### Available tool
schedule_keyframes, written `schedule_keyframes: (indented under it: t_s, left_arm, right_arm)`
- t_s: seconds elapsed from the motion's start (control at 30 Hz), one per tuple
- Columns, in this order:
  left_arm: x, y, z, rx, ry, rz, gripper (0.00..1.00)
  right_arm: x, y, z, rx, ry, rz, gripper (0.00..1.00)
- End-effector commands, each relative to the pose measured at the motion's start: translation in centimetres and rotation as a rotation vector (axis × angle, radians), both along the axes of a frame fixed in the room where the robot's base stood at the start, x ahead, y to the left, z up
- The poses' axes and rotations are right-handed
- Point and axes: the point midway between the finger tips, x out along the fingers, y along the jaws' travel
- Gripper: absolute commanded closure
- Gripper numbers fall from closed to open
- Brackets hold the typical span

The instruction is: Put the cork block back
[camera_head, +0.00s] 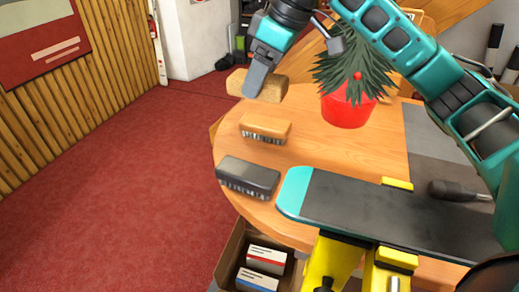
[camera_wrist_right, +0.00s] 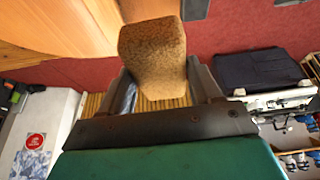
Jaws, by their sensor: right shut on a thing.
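The cork block (camera_head: 270,87) is a tan, speckled block at the far left edge of the round wooden table in the head view. My right gripper (camera_head: 257,82) is shut on it. The right wrist view shows the cork block (camera_wrist_right: 153,58) between the two dark fingers of the right gripper (camera_wrist_right: 160,85). In the head view the block appears held above the table edge; its exact height is hard to tell. My left gripper is not in the head view.
A wooden-backed brush (camera_head: 265,127) and a dark brush (camera_head: 248,176) lie along the table's left edge. A red pot (camera_head: 346,108) with a spiky plant stands at the back. A dark board with a teal end (camera_head: 350,205) lies in front, near a dark-handled tool (camera_head: 455,190). A box with cartons (camera_head: 266,260) sits below.

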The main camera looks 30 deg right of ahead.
Motion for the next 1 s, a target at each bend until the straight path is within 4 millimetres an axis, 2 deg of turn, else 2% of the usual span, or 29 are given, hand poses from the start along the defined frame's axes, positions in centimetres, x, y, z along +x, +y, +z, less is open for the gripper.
schedule_keyframes:
  t_s: [0.03,0.1,0.3,0.4,0.67,0.87,1.0]
  left_arm:
    - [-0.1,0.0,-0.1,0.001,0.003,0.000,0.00]
    - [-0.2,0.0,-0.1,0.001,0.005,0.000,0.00]
    - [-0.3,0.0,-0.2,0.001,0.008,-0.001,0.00]
    - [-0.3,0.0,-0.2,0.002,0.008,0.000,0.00]
    - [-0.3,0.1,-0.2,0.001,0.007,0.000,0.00]
    - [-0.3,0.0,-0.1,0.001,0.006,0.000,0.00]
    - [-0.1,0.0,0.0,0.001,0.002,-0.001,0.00]
  right_arm:
    - [-0.1,-0.1,-1.7,-0.002,0.008,-0.001,0.65]
    - [-0.1,-0.1,-3.6,-0.002,0.007,0.000,0.65]
    - [-0.1,0.0,-8.9,-0.002,0.007,0.000,0.65]
    - [-0.1,0.0,-10.9,-0.001,0.004,0.001,0.65]
    - [0.0,0.0,-13.4,-0.001,0.001,0.000,0.65]
    - [0.0,0.0,-16.4,0.000,0.003,0.000,0.65]
    - [0.0,0.0,-17.1,0.000,0.000,0.001,0.65]
